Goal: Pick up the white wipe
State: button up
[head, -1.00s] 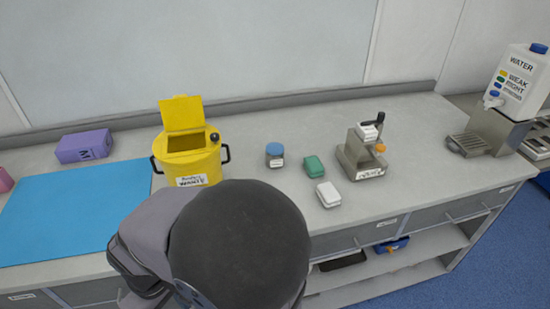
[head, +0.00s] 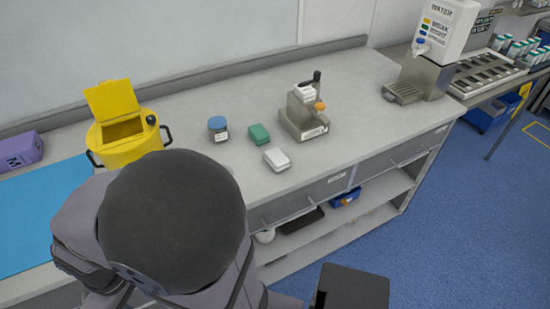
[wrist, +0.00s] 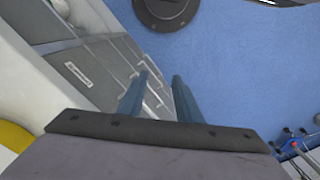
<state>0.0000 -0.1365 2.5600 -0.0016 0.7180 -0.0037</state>
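The white wipe (head: 277,159), a small white block-like pack, lies on the grey counter near its front edge in the head view. The green pack (head: 259,135) lies just behind it to the left, a little apart. In the wrist view my gripper (wrist: 158,82) has its two blue-grey fingers apart with nothing between them. It points down past the drawer fronts toward the blue floor, away from the white wipe. The wipe does not show in the wrist view. My gripper's fingers are not visible in the head view.
A blue-lidded jar (head: 218,129) and a metal device (head: 304,120) with a white block on top stand near the wipe. A yellow waste bin (head: 125,135) is at left. Drawers with handles (wrist: 90,75) line the counter front.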

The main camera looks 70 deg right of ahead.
dwell(0.4)
jog(key=o, duration=1.2)
jog(key=shift+o, duration=0.2)
